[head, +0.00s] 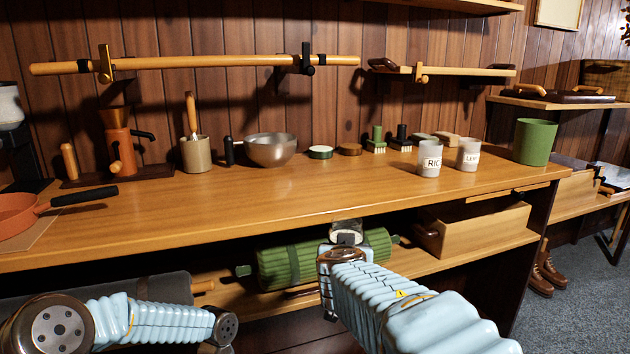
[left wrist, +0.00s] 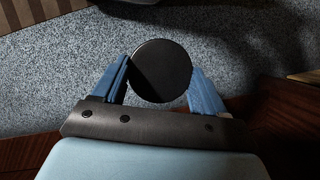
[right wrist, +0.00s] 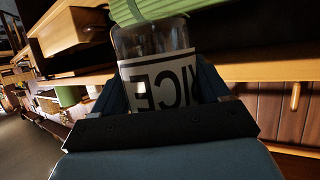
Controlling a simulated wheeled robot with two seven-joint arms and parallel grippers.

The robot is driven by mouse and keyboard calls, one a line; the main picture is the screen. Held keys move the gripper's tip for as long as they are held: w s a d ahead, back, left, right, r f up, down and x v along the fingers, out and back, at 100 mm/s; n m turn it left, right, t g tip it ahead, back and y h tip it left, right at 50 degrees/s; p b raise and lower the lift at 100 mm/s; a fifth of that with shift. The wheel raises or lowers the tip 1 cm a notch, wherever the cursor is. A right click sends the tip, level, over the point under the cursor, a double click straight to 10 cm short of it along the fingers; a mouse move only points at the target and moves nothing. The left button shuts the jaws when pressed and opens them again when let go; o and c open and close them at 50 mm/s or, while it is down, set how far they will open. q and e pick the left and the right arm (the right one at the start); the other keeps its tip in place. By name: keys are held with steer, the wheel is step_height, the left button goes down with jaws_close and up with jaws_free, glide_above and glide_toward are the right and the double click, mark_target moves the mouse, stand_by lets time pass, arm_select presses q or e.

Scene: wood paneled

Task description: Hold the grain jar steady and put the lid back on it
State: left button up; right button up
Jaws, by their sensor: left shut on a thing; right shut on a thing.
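A clear glass jar (right wrist: 155,42) with a white label showing part of the word RICE is between the fingers of my right gripper (right wrist: 162,85), which is shut on it. In the head view the jar (head: 346,228) is small, held in front of the lower shelf, below the counter edge. Its mouth is not clear to see. A dark round lid (left wrist: 161,71) is between the blue fingers of my left gripper (left wrist: 160,84), which is shut on it, with carpet below. In the head view my left arm is low at the left, and its fingers and the lid are hidden. Jar and lid are apart.
A green roll (head: 290,262) lies on the lower shelf behind the held jar. The counter's front middle is clear.

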steer(key=f, duration=0.2)
steer(key=f+n+y, duration=0.1)
steer(key=shift+w+f, duration=0.15)
steer(key=shift+w, duration=0.2)
steer(key=w+d+f+n+y, duration=0.1)
steer(key=d+f+n+y, duration=0.2)
steer(key=f, duration=0.7)
steer(key=s+d+f+m+h, duration=0.2)
steer(key=d+f, duration=0.1)
steer(key=d, duration=0.8)
steer(key=shift+f+m, duration=0.3)
steer(key=shift+f, duration=0.05)
steer(key=shift+w, duration=0.1)
steer(key=s+a+f+n+g+y, duration=0.1)
steer(key=s+a+f+n+y, duration=0.3)
steer(key=a+f, duration=0.3)
steer(key=s+a+f+n+g+y, duration=0.2)
steer(key=s+a+f+n+y, duration=0.2)
steer(key=a+f, duration=0.3)
steer(key=shift+s+a+f, duration=0.15)
steer(key=shift+a+f, duration=0.1)
steer(key=shift+a, duration=0.6)
